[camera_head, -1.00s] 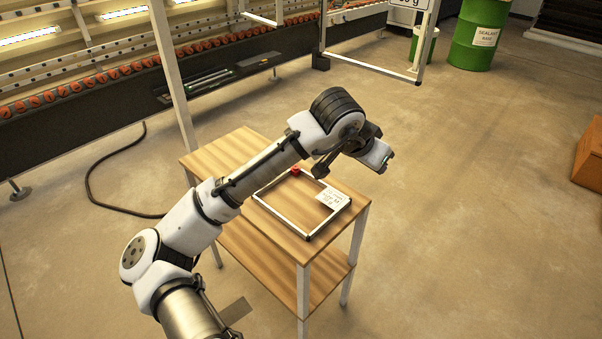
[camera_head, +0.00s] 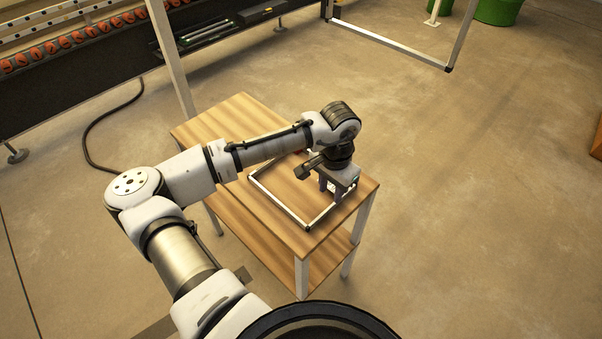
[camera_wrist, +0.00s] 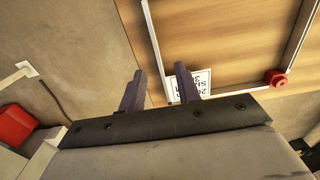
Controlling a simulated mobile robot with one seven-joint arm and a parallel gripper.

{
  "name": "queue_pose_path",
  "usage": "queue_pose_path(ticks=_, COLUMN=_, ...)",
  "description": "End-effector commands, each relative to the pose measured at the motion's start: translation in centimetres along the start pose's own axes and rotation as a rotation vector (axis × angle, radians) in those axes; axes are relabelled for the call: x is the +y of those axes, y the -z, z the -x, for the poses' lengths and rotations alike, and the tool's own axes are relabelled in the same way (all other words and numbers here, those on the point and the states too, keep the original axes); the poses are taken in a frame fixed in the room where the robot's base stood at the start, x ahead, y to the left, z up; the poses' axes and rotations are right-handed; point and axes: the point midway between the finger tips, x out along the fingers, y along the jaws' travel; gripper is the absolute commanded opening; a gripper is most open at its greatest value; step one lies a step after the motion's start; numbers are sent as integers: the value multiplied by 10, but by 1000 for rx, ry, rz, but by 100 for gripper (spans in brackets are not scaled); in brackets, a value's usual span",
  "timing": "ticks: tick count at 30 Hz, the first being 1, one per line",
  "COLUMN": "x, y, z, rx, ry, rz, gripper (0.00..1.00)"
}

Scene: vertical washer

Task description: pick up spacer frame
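The spacer frame (camera_head: 279,205) is a thin pale rectangular frame with dark corners, lying flat on a small wooden table (camera_head: 213,130). My gripper (camera_head: 337,193) points down over its right side, hiding that side in the head view. In the wrist view my gripper (camera_wrist: 157,90) is open, its two dark fingers apart. One bar of the spacer frame (camera_wrist: 156,45) runs into the gap between them. A white printed label (camera_wrist: 190,84) sits by that bar, partly behind one finger. A red block (camera_wrist: 277,78) is on another bar. Contact with the frame cannot be told.
The table has a lower shelf (camera_head: 262,252). A light upright post (camera_head: 172,60) stands behind it. A long machine with orange rollers (camera_head: 80,37) lies at the back left, and a metal frame (camera_head: 390,47) at the back. The floor (camera_head: 480,200) to the right is clear.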

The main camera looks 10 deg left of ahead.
Motion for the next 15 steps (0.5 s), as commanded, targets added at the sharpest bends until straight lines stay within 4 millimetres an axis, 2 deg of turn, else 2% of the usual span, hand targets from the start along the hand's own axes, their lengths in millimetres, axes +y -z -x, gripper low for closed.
queue_pose_path(ticks=8, x=1, y=-1, z=-20, rx=-1, ry=0, rz=0, gripper=33)
queue_pose_path(ticks=15, x=4, y=-3, z=-54, rx=0, ry=-1, rz=-1, gripper=33)
